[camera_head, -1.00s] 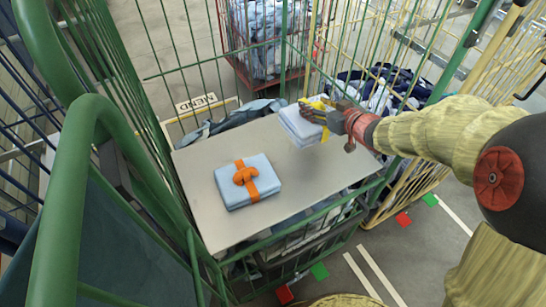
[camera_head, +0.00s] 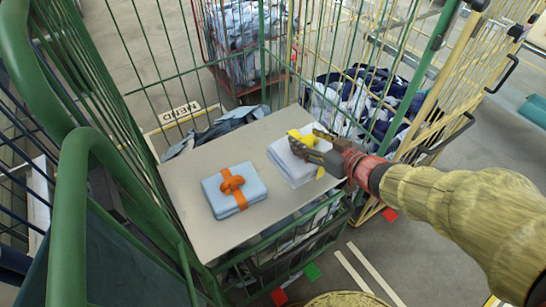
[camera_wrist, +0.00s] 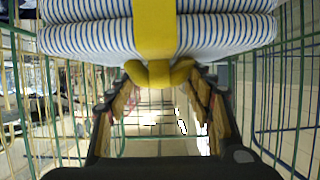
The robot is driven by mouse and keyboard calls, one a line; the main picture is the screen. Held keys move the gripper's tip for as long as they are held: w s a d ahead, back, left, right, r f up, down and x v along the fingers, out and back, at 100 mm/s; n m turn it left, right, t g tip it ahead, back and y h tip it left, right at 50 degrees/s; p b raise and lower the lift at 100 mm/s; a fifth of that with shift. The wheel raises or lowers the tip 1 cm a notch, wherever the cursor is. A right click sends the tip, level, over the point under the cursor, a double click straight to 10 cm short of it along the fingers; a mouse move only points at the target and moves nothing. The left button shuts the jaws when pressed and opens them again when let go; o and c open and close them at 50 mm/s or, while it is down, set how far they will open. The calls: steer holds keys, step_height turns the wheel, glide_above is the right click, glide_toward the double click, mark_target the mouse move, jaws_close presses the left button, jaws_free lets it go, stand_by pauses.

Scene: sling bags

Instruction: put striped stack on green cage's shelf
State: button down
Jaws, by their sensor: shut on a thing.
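The striped stack (camera_head: 288,168) is a white and blue folded pile tied with a yellow band. The wrist view shows its blue stripes (camera_wrist: 95,38) and the yellow band with its knot. My gripper (camera_head: 312,147) is shut on the knot; the fingers show on either side of it in the wrist view (camera_wrist: 160,82). The stack is over the right part of the green cage's grey shelf (camera_head: 215,155). I cannot tell whether its underside touches the shelf. The green cage (camera_head: 65,215) surrounds the shelf with green bars.
A light-blue stack with an orange band (camera_head: 215,195) lies on the shelf, left of the striped stack, with a narrow bare strip between. A yellow cage (camera_head: 440,90) with dark and white cloth stands at right. A red cage (camera_head: 250,85) with cloth stands behind.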

mark_target(303, 131)
steer(key=w+f, duration=0.1)
steer(key=w, duration=0.1)
steer(key=w+a+f+b, duration=0.1)
steer(key=w, duration=0.2)
steer(key=w+f+b, duration=0.1)
steer(key=w, duration=0.1)
steer(key=shift+w+a+f, duration=0.25)
steer(key=shift+f, duration=0.1)
steer(key=w+a+f+b, duration=0.1)
steer(key=w+f+b, duration=0.3)
steer(key=f, duration=0.5)
steer(key=shift+w, duration=0.8)
steer(key=c, duration=0.8)
jaws_free()
steer(key=shift+f, duration=0.15)
